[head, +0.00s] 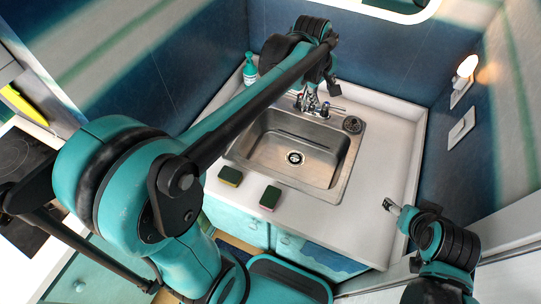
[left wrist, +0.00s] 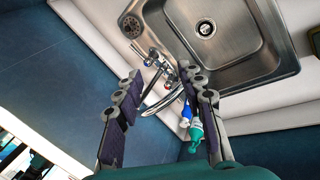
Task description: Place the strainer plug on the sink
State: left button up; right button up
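The strainer plug (head: 352,125) is a dark round piece lying on the back right corner of the metal sink rim (head: 345,175). In the left wrist view the plug (left wrist: 130,25) shows at the upper left, beyond the fingertips. The drain (head: 294,158) is a dark hole with a bright ring in the basin floor; it also shows in the left wrist view (left wrist: 205,28). My left gripper (left wrist: 162,75) is open and empty, with its fingers apart over the faucet area behind the sink. My right gripper (head: 390,205) is right of the sink; its finger opening is unclear.
The faucet (head: 310,98) stands at the back of the sink, close to my left gripper. A teal bottle (head: 250,72) stands at the back left. Two sponges (head: 230,176) (head: 269,198) lie on the front counter. The counter right of the sink (head: 385,150) is clear.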

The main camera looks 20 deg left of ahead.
pick_arm(q)
jog(key=s+a+f+m+t, duration=0.1)
jog(key=s+a+f+m, duration=0.1)
jog(key=s+m, duration=0.4)
jog(key=s+a+f+m+t+y, duration=0.1)
jog(key=s+a+f+m, duration=0.2)
jog(key=s, duration=1.3)
jog(key=f+m, duration=0.1)
jog(key=m, duration=0.2)
jog(key=shift+s+a+t, duration=0.25)
jog(key=shift+a+t, duration=0.05)
jog(key=shift+a, duration=0.05)
jog(key=shift+f, duration=0.1)
notch_tip(320, 180, down, 3)
jog(key=b, duration=0.3)
